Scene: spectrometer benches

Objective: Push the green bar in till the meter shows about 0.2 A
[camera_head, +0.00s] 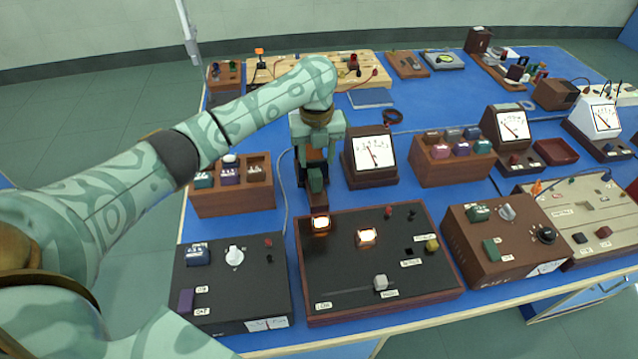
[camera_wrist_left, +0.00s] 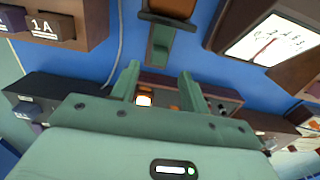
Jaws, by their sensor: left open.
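The green bar (camera_head: 316,181) lies in a dark, narrow holder with a brown block behind it, left of the meter. In the left wrist view the bar (camera_wrist_left: 160,46) sticks out from the orange-brown block, just beyond my fingertips. My left gripper (camera_head: 317,151) is above and around the bar's line, open and empty; its two fingers (camera_wrist_left: 159,72) are apart in the wrist view. Contact with the bar cannot be told. The meter (camera_head: 374,153) has a white face with a needle near the middle; it also shows in the wrist view (camera_wrist_left: 268,40). Its numbers are too small to read.
A black-topped box with glowing lamps (camera_head: 345,270) stands in front of the holder. A wooden box of labelled blocks (camera_head: 243,199) is left, another (camera_head: 449,172) right of the meter. Blue table surface (camera_head: 425,102) is clear behind the meter.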

